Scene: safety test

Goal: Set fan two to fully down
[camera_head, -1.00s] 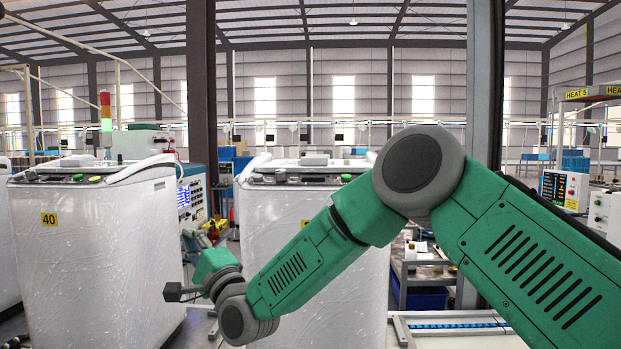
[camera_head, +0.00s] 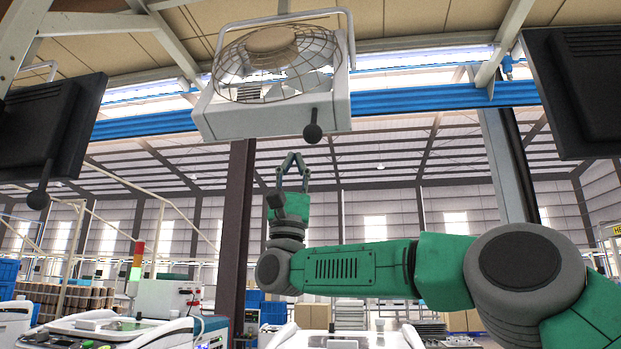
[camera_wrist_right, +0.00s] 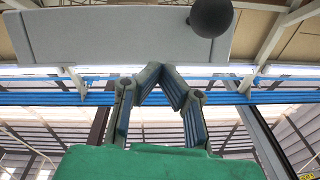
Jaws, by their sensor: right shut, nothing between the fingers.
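A white fan unit (camera_head: 272,112) with a round wire cage hangs overhead in the top middle of the head view. A dark ball-ended lever (camera_head: 313,132) sticks down from its right front. I see no number on the fan. In the right wrist view the pale housing (camera_wrist_right: 110,38) spans the top, with the dark ball (camera_wrist_right: 211,17) at its right end. My right gripper (camera_head: 292,157) points up below the fan, a little left of the lever and apart from it. In the wrist view its fingers (camera_wrist_right: 160,70) meet at the tips, empty. My left gripper is not visible.
Dark box-like units hang at the left (camera_head: 50,128) and right (camera_head: 580,85); the left one has its own ball-ended lever (camera_head: 39,198). A blue rail (camera_head: 430,97) runs behind the fan. White machines stand low in view. The air around my right gripper looks clear.

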